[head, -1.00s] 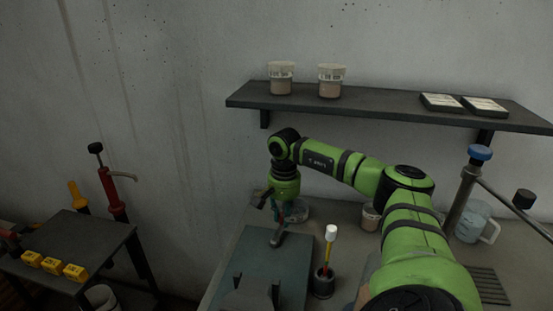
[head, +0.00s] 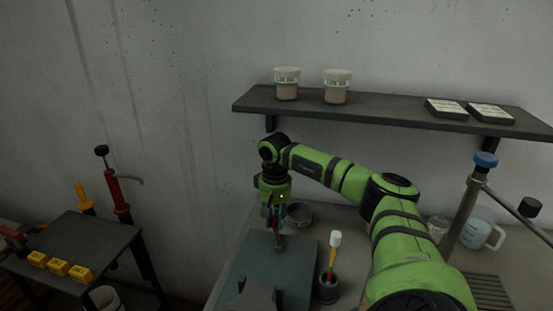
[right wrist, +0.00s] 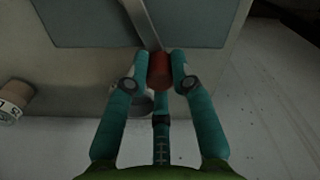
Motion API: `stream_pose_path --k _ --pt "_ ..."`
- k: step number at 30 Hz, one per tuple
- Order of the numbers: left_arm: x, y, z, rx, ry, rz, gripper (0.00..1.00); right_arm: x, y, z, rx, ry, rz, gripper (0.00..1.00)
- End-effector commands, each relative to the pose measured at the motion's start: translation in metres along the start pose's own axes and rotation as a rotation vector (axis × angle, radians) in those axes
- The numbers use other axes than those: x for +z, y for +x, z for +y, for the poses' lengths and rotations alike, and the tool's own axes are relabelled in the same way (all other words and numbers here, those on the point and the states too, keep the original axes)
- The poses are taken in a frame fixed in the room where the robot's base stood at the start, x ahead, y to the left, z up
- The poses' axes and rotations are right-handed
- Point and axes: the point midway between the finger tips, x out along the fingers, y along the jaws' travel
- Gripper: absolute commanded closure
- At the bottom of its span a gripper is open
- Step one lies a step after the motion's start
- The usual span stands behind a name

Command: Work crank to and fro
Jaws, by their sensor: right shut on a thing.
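The crank's grey arm (head: 279,245) shows in the head view at the back of the dark green-grey plate (head: 255,262). In the right wrist view the grey crank arm (right wrist: 144,22) runs from the top edge to a red-brown knob (right wrist: 160,72). My right gripper (head: 277,226) comes down over the crank from above. In the right wrist view its teal fingers (right wrist: 160,78) are closed around the knob, one on each side and one below. The head view hides most of the knob behind the fingers. My left gripper is not in view.
A round dish (head: 299,214) sits close behind my gripper. A dark cup (head: 328,289) with a white-topped yellow and red tool stands right of the plate. A wall shelf (head: 375,107) hangs above. A side table (head: 88,242) with yellow blocks stands left.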

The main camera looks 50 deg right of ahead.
Motion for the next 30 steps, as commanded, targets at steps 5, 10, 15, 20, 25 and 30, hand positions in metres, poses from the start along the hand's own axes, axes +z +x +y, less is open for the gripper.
stream_pose_path --k 5,10,15,20,25,30 --pt "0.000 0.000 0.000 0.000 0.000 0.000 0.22 0.002 0.002 0.000 0.004 -0.005 -0.010 1.00" --pt "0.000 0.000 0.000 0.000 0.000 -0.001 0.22 0.002 0.002 0.000 0.005 -0.004 -0.010 1.00" --pt "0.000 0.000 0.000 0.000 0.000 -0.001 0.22 0.002 0.002 0.000 0.004 -0.003 -0.007 0.51" --pt "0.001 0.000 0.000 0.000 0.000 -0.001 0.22 0.001 0.001 0.000 0.003 -0.002 -0.005 0.51" --pt "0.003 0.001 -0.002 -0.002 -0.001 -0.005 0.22 0.001 0.001 0.003 0.003 0.029 -0.003 0.51" --pt "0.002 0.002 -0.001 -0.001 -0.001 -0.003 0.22 0.004 0.001 0.013 0.004 0.173 -0.001 0.51"
